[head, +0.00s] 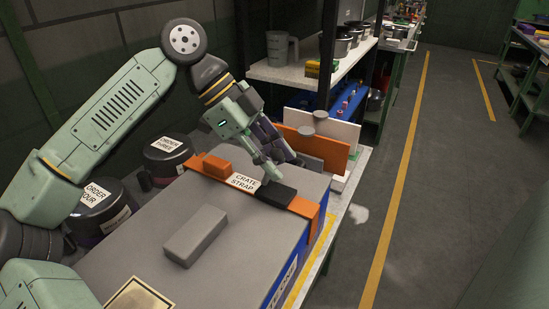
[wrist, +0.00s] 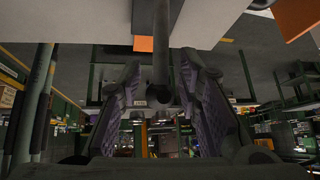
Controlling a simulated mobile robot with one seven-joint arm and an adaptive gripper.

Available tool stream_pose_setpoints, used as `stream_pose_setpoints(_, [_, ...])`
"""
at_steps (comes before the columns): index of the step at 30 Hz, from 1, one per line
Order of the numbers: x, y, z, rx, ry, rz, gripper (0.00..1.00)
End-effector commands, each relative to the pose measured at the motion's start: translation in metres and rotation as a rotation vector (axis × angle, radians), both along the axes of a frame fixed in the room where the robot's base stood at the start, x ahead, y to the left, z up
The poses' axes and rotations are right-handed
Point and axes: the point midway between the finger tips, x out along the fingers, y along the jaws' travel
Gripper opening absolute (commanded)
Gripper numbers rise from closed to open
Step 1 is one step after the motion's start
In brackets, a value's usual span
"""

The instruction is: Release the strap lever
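The orange strap (head: 312,209), labelled "CRATE STRAP", lies across the grey top of a crate (head: 245,245). A dark block (head: 275,193), perhaps the lever, sits on the strap right of the label. My gripper (head: 280,160) is just above and behind the label and block in the head view. I cannot tell whether it touches them. In the wrist view its two purple-padded fingers (wrist: 160,80) are apart. A dark grey bar (wrist: 160,45) stands between them, with gaps at both sides. What the bar belongs to is unclear.
A loose grey block (head: 196,236) lies on the crate top. An orange block (head: 217,165) sits at the strap's left end. Dark pots (head: 168,158) stand at the left. Upright orange and white boards (head: 320,145) stand behind. A shelf (head: 300,73) rises beyond; open floor is right.

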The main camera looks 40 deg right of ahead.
Motion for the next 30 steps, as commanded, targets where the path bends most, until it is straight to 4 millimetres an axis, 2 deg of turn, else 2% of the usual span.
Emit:
stream_pose_setpoints(16, [0.047, 0.037, 0.08, -0.001, -0.001, 0.003, 0.32])
stream_pose_setpoints(21, [0.055, 0.043, 0.091, 0.0, -0.001, 0.002, 0.32])
stream_pose_setpoints(30, [0.055, 0.045, 0.093, -0.001, 0.0, 0.001, 0.32])
